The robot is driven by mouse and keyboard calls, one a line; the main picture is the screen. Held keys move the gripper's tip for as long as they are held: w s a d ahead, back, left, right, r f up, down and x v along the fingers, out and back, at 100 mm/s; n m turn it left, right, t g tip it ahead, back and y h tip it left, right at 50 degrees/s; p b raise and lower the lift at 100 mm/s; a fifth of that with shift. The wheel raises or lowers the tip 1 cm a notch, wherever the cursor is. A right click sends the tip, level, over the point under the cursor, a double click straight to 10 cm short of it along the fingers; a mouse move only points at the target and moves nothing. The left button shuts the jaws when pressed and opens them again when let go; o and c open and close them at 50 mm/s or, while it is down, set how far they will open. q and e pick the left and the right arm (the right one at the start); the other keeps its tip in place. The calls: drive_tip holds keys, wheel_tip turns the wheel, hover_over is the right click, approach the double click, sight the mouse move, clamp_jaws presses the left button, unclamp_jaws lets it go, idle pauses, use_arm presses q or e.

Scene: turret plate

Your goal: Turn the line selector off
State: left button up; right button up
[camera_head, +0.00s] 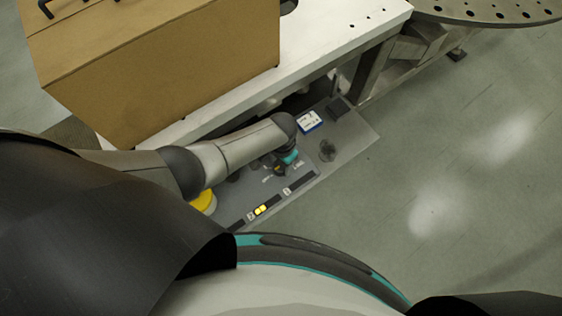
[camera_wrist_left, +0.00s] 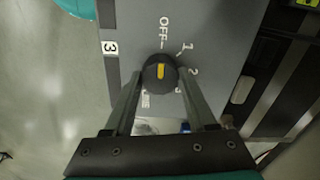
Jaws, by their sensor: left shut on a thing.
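The line selector is a dark round knob (camera_wrist_left: 152,79) with a yellow mark, on a grey panel (camera_wrist_left: 226,45). It shows in the left wrist view. The labels OFF, 1 and 2 stand around it, and lower lettering is partly hidden. The yellow mark runs up and down in the picture, roughly in line with OFF. My left gripper (camera_wrist_left: 160,75) is shut on the knob, one finger on each side. In the head view my left gripper (camera_head: 287,160) is low over the panel (camera_head: 352,150), and the knob is hidden there. My right gripper is not in view.
The panel also carries a yellow round part (camera_head: 205,201), a dark knob (camera_head: 327,151), yellow lit squares (camera_head: 261,210) and a white-blue card (camera_head: 310,121). A cardboard box (camera_head: 165,75) stands on a white table (camera_head: 340,40) above. Floor at the right is clear.

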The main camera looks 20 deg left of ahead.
sight(281, 166)
use_arm(q)
drive_tip(key=o, duration=1.4)
drive_tip(key=shift+c, duration=0.2)
drive_tip(key=shift+r, duration=0.15)
drive_tip(key=shift+r, duration=0.35)
wheel_tip(281, 166, up, 14)
drive_tip(key=p, duration=0.5)
drive_tip(key=shift+r+p, duration=0.15)
drive_tip(key=shift+p, duration=0.15)
